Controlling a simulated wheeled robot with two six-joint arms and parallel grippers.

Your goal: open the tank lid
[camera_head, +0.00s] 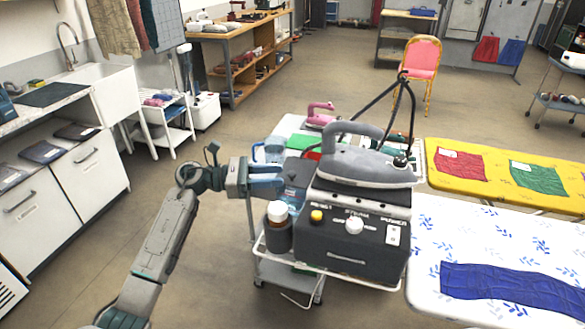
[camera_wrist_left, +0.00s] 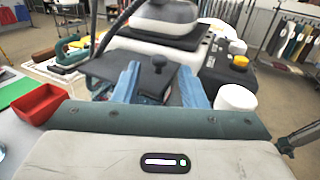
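The steam station (camera_head: 345,245) stands on a wheeled cart, with a grey iron (camera_head: 365,160) on top. Its tank (camera_head: 300,172) is at the left side, partly behind my left gripper. In the left wrist view, the dark flat tank lid (camera_wrist_left: 110,68) has a black knob (camera_wrist_left: 158,64). My left gripper (camera_head: 282,180) reaches in from the left. In the wrist view its two blue fingers (camera_wrist_left: 158,88) are apart over the lid, and the knob shows between them. I cannot tell whether they touch the knob. The lid looks closed. My right gripper is out of view.
A clear blue jug (camera_head: 270,150) stands behind my gripper. A red bin (camera_wrist_left: 42,103) is at the left in the wrist view. An ironing board (camera_head: 430,235) stands close at right.

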